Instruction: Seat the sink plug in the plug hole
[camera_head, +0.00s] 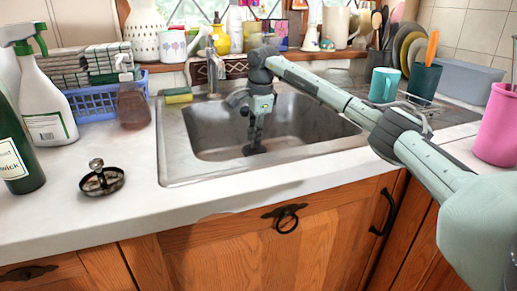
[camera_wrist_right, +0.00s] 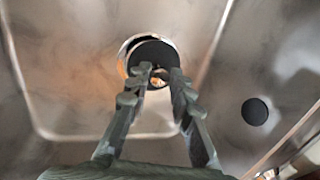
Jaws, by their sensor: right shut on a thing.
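The steel sink (camera_head: 172,150) is set into the white counter. My right gripper (camera_head: 254,146) reaches down into its basin, low near the floor. In the right wrist view my gripper (camera_wrist_right: 160,76) is shut on the small brass-coloured knob of the dark round sink plug (camera_wrist_right: 152,50). The plug lies over the plug hole, whose pale rim (camera_wrist_right: 123,53) shows as a crescent on the plug's left side. The rest of the hole is hidden. I cannot tell whether the plug touches the rim or is above it. My left gripper is not in view.
A dark round spot (camera_wrist_right: 255,111) shows on the sink's steel to the right. The tap (camera_head: 213,75) and a sponge (camera_head: 178,96) are at the sink's back left. A dark dish (camera_head: 102,181) and bottles (camera_head: 45,105) stand left, a teal mug (camera_head: 384,84) right.

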